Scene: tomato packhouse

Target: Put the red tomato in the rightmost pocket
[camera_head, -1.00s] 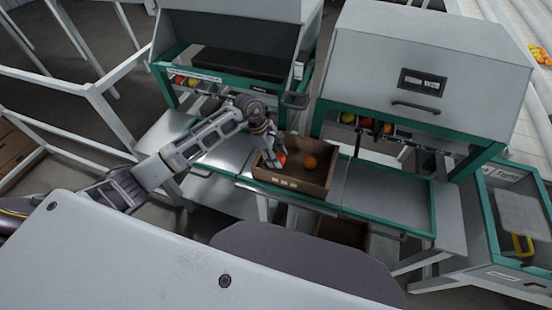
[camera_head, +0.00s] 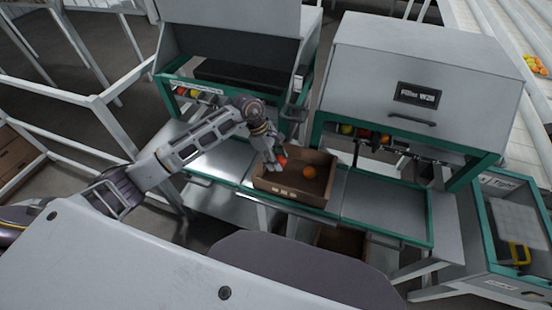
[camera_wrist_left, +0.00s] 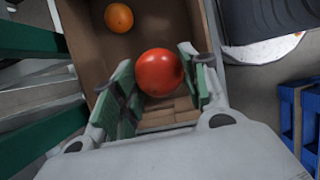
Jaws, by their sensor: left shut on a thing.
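My left gripper (camera_wrist_left: 160,88) is shut on the red tomato (camera_wrist_left: 160,70); its green-padded fingers stand on either side of it in the left wrist view. In the head view the left gripper (camera_head: 275,161) and the red tomato (camera_head: 283,160) are over the left part of an open brown box (camera_head: 292,197). An orange tomato (camera_head: 310,172) lies in the box, apart from the gripper; it also shows in the left wrist view (camera_wrist_left: 119,17). The pockets are too small to tell apart with certainty. My right gripper is not in view.
The box stands on a green-edged metal bench with clear surface to its left and right (camera_head: 380,212). A grey hooded machine (camera_head: 430,75) stands behind right, with several fruits under its edge. Another machine (camera_head: 235,45) is behind left. A green-framed bin (camera_head: 508,220) is at right.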

